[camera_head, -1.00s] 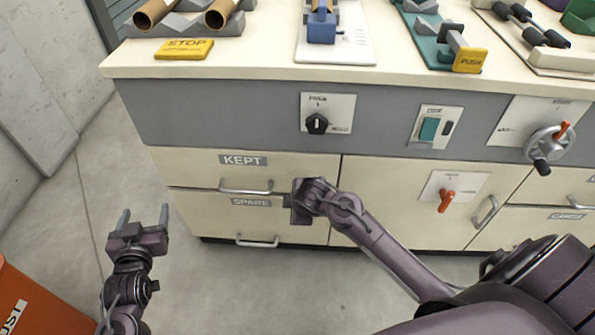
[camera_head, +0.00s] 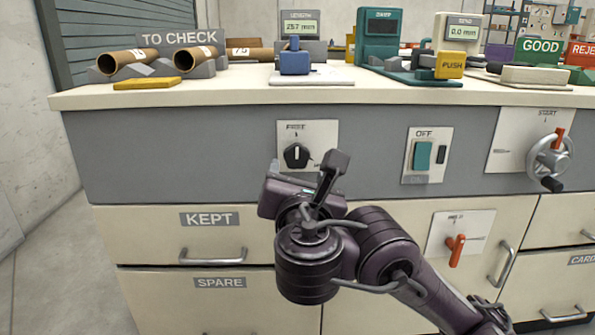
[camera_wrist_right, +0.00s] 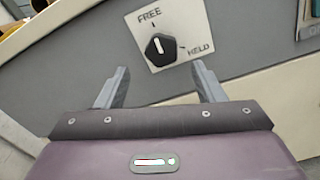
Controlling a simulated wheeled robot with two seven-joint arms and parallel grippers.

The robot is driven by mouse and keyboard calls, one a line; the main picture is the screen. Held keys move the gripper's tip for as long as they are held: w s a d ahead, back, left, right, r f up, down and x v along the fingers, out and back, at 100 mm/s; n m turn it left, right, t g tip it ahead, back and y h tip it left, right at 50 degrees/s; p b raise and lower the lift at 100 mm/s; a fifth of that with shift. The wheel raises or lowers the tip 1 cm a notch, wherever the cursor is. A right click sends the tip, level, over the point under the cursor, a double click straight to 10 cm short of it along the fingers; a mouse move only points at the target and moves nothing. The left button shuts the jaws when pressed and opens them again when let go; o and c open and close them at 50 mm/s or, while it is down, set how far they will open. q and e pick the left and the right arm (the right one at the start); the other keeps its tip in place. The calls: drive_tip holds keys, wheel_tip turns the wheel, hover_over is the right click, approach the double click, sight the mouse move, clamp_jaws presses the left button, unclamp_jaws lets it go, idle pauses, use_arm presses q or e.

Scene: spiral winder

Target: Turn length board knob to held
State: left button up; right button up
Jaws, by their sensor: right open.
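The length board knob (camera_head: 296,155) is a black pointer knob on a white plate (camera_head: 322,135) on the grey front panel. In the right wrist view the knob (camera_wrist_right: 160,49) has its white mark toward FREE, with HELD marked to the lower right. My right gripper (camera_head: 305,172) is just below and in front of the knob. In the wrist view its two fingers (camera_wrist_right: 158,86) stand apart, either side of and below the knob, with nothing between them. The length display (camera_head: 299,24) stands on the bench above. My left gripper is out of view.
An OFF switch (camera_head: 423,155), a handwheel (camera_head: 549,160) and an orange lever (camera_head: 456,250) lie to the right. Drawers marked KEPT (camera_head: 207,232) and SPARE are below left. The bench edge (camera_head: 240,98) overhangs above the knob.

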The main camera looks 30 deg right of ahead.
sight(297, 157)
drive_tip(key=shift+p+x, duration=1)
drive_tip(key=shift+x, duration=0.25)
drive_tip(key=b+x, duration=0.2)
drive_tip(key=x, duration=0.2)
drive_tip(key=shift+w+d+f, duration=0.2)
drive_tip(key=shift+d, duration=0.05)
drive_tip(key=shift+w+d+r, duration=0.15)
drive_tip(key=shift+w+d, duration=0.1)
drive_tip(key=shift+w, duration=0.1)
drive_tip(key=c, duration=1)
